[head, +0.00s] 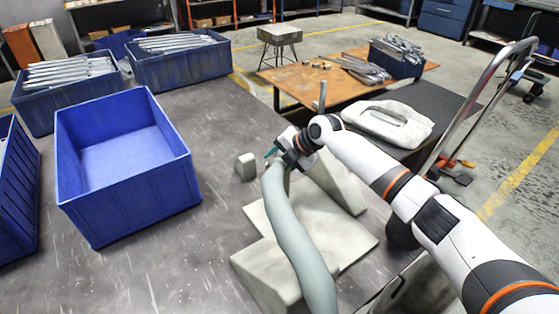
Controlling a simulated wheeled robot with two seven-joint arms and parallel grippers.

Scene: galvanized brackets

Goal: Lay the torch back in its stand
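The torch's grey-green hose (291,235) curves from the bottom edge up to my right gripper in the head view. A small teal part of the torch (270,152) sticks out left of the gripper. My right gripper (284,160) appears shut around the torch's upper end, which it mostly hides. A pale grey stand with a flat plate (335,232) and wedge-shaped blocks (339,183) is below and behind the torch. The hose passes in front of the stand; whether it touches is unclear. My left gripper is out of view.
An empty blue crate (125,165) stands on the dark table (190,255) at left. A small grey block (245,166) sits left of the gripper. Blue bins (180,68) of metal parts are behind. A white-grey case (388,123) lies beyond my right arm.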

